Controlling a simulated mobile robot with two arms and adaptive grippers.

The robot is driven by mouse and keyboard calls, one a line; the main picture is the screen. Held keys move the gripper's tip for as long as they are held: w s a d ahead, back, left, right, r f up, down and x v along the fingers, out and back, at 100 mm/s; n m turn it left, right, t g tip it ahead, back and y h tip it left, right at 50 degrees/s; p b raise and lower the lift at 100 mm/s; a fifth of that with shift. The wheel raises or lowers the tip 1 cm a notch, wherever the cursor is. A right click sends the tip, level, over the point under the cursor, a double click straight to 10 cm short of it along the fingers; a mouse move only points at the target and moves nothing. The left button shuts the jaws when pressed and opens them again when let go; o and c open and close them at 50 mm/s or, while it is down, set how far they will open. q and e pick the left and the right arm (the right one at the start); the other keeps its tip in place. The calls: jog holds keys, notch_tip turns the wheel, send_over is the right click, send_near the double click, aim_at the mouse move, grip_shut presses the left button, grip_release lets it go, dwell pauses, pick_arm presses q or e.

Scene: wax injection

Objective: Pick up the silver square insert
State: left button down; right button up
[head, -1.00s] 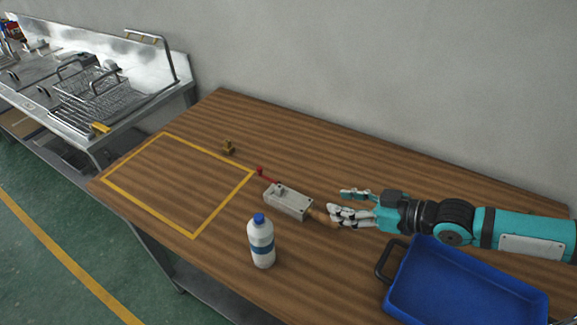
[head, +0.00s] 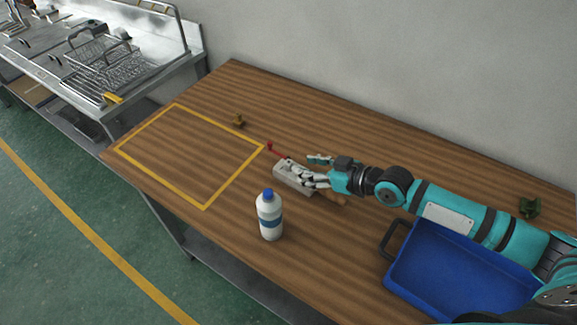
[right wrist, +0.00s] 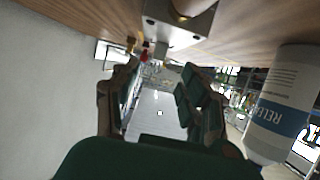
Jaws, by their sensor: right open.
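A silver rectangular block (head: 290,177), the likely silver insert, lies on the wooden table, with a red piece (head: 272,147) at its far left end. In the right wrist view the open fingers (right wrist: 160,95) show below the block (right wrist: 180,25). My left gripper is not in view.
A white bottle (head: 269,217) with a blue cap stands in front of the block. A blue tray (head: 392,278) sits at the right under my arm. A small brass piece (head: 238,121) and a green piece (head: 529,206) lie farther back. The yellow-outlined area (head: 235,176) is clear.

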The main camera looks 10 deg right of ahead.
aim_at(291, 164)
jog(key=p+x, duration=0.1)
jog(key=x, duration=0.3)
jog(key=shift+w+f, duration=0.1)
jog(key=shift+w, duration=0.1)
jog(key=shift+w+a+f, duration=0.25)
jog(key=shift+f, duration=0.05)
jog(key=shift+s, duration=0.1)
